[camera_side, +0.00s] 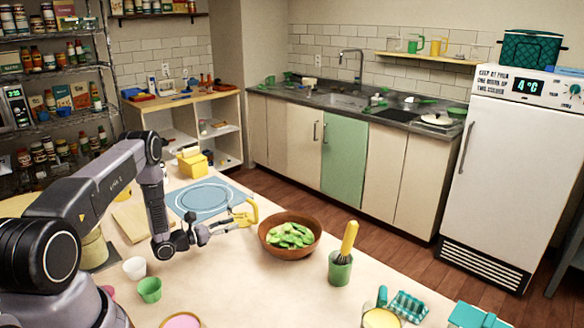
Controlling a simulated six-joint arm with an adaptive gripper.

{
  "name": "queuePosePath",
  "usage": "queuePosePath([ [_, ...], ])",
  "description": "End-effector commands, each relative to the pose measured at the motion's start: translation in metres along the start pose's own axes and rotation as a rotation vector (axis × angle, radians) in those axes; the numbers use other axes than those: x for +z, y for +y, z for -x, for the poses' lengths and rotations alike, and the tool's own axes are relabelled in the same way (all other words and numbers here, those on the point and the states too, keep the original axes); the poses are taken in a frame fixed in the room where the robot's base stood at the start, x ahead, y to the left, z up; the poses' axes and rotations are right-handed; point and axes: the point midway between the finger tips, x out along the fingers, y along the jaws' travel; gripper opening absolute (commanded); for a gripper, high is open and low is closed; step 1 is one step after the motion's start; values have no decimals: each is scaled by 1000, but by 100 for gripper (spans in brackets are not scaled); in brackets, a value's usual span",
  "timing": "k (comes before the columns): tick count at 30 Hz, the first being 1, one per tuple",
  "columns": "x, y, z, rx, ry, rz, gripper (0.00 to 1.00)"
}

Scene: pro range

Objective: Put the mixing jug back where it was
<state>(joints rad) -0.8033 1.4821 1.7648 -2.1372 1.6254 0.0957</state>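A yellow curved handle (246,213) stands on the worktop, at the right edge of a blue mat (186,205) with a pale ring on it. It may belong to a clear mixing jug, but the jug's body is too faint to make out. My gripper (214,230) is low over the worktop, just left of and in front of this handle, with its fingers pointing right towards it. The fingers are small and seem spread, but I cannot tell whether they touch anything. A wall shelf (425,58) holds a green jug (414,44) and a yellow jug (438,46).
A wooden bowl of green leaves (284,254) stands right of my gripper. A green cup (339,270) with a yellow-handled tool is further right. A white cup (135,268) and green cup (150,290) stand front left. A yellow container (192,163) is behind the mat.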

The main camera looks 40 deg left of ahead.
Motion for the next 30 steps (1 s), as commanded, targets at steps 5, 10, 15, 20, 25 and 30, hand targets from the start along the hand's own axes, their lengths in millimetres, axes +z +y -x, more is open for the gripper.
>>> queuePosePath([
  [5,0,1,25,2,0,0,26],
  [10,16,-5,23,-51,-8,-22,26],
  [15,97,-49,-11,-334,-30,-151,26],
  [20,192,-130,-19,-729,-23,-375,26],
  [25,264,-212,14,-1101,9,-680,26],
  [30,309,-269,74,-1400,58,-1060,26],
])
